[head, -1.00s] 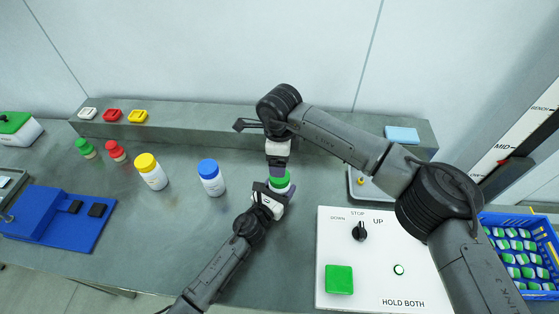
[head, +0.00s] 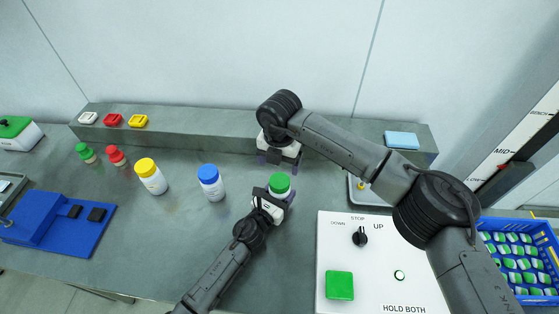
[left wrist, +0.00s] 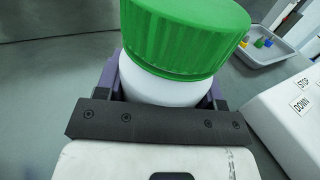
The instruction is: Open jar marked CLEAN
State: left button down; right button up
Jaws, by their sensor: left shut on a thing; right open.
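A white jar with a green lid (head: 280,184) stands on the bench in front of the right gripper. My left gripper (head: 271,200) is shut on this jar's white body, below the lid. In the left wrist view the green ribbed lid (left wrist: 185,38) sits on the white jar body (left wrist: 165,92) between the fingers. No marking can be read on the jar. My right gripper (head: 280,158) is open and empty, behind and apart from the lid. Jars with a blue lid (head: 210,180) and a yellow lid (head: 150,176) stand to the left.
A white control panel (head: 330,250) with a knob and green button lies right. A raised ledge (head: 190,118) runs behind. A blue crate (head: 520,258) stands far right.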

aim_at(280, 181)
jog(key=shift+m, duration=0.6)
jog(key=shift+f, duration=4)
